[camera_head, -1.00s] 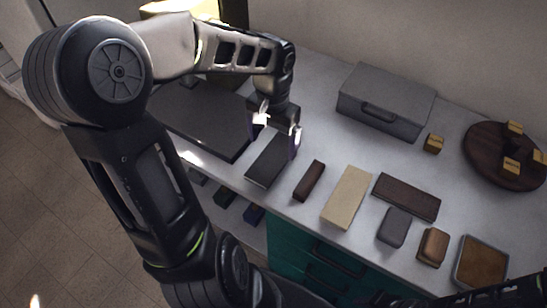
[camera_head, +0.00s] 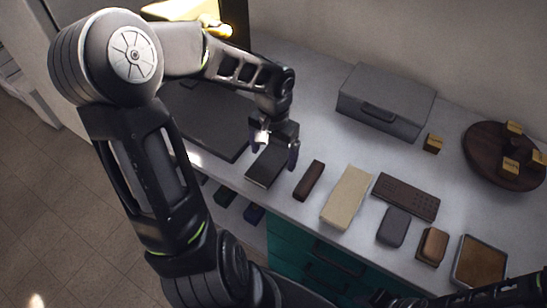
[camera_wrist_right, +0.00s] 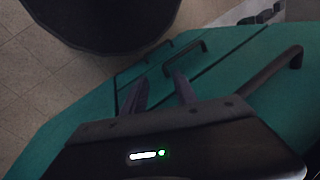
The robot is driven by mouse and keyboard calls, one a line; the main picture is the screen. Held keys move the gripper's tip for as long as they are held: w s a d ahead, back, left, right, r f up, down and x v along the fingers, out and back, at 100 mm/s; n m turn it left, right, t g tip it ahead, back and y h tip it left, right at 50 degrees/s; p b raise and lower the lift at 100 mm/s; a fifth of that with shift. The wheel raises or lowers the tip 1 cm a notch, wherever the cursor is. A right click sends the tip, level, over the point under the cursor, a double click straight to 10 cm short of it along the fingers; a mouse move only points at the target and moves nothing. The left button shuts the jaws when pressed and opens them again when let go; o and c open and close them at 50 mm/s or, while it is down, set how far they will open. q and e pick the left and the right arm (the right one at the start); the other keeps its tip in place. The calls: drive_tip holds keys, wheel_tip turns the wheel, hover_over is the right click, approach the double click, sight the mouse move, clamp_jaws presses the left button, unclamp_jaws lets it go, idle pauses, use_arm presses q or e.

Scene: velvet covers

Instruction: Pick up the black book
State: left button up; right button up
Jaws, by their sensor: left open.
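The black book (camera_head: 264,174) lies flat on the grey counter, near its front edge, in the head view. My left gripper (camera_head: 273,156) is open and points down over the book, with one finger at each long side. Its hand covers the book's far end, and I cannot tell whether the fingers touch it. In the right wrist view, my right gripper (camera_wrist_right: 160,82) has its two fingers apart with nothing between them, in front of teal drawers.
A large dark slab (camera_head: 212,122) lies left of the book. A small brown block (camera_head: 309,181) and a beige block (camera_head: 346,197) lie to the right. A grey case (camera_head: 386,101) stands behind, and a round wooden board (camera_head: 490,172) is at far right.

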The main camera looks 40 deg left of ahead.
sight(274, 157)
use_arm(q)
drive_tip(key=shift+c, duration=0.2)
drive_tip(key=c, duration=1.6)
drive_tip(key=shift+o, duration=0.2)
wheel_tip(274, 157, up, 10)
